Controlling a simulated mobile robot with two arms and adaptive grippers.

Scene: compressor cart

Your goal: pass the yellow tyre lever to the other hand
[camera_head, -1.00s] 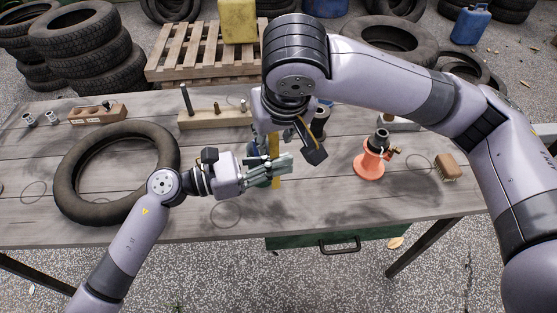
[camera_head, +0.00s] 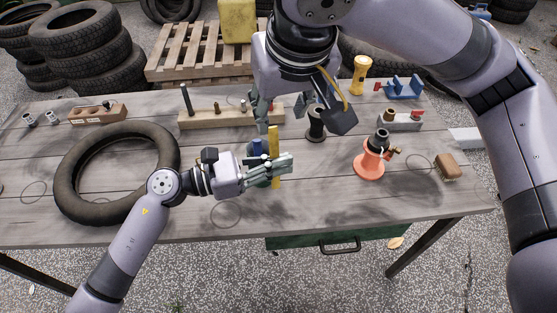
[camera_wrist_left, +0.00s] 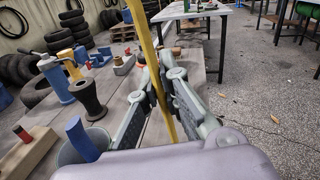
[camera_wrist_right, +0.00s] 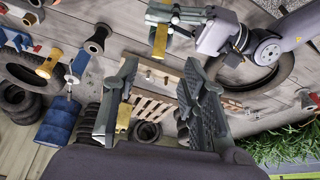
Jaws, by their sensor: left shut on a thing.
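The yellow tyre lever (camera_head: 274,145) stands roughly upright above the middle of the table. My left gripper (camera_head: 280,168) is shut on it, with the upper part sticking out above the fingers. In the left wrist view the lever (camera_wrist_left: 153,60) runs between the fingers (camera_wrist_left: 170,95). My right gripper (camera_head: 265,115) is above and just behind the lever's top, apart from it. In the right wrist view its fingers (camera_wrist_right: 160,85) are spread with nothing between them, and the lever (camera_wrist_right: 160,42) shows beyond them in the left gripper.
A large tyre (camera_head: 72,170) lies on the left of the table. An orange jack (camera_head: 369,165), a black spool-shaped part (camera_head: 316,128) and a brush (camera_head: 448,168) stand to the right. A wooden block with pegs (camera_head: 205,118) is behind.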

